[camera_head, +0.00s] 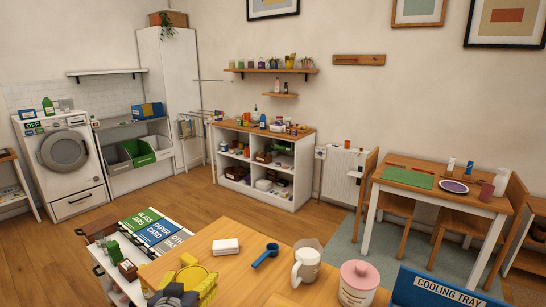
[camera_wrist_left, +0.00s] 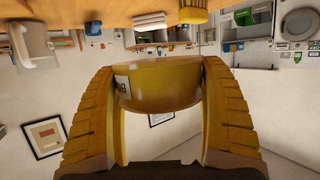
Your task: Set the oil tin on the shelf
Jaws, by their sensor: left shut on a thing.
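My left gripper (camera_head: 192,282) is at the bottom of the head view, over the left part of the wooden table. In the left wrist view my left gripper (camera_wrist_left: 157,85) is shut on a round, yellow-gold tin (camera_wrist_left: 158,82), one finger on each side. A white label with dark lettering, only partly visible, is on the tin's left side; I take it for the oil tin. In the head view the tin is hard to tell from the yellow fingers. A white cube shelf (camera_head: 304,168) with a wooden top and filled compartments stands against the far wall. My right gripper is not in view.
On the near table (camera_head: 222,262) are a white block (camera_head: 226,246), a blue scoop (camera_head: 265,256), a white mug (camera_head: 306,267), a pink-lidded jar (camera_head: 358,281) and a blue cooling tray box (camera_head: 440,290). Labelled bins (camera_head: 150,232) stand left of it. Open floor lies before the cube shelf.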

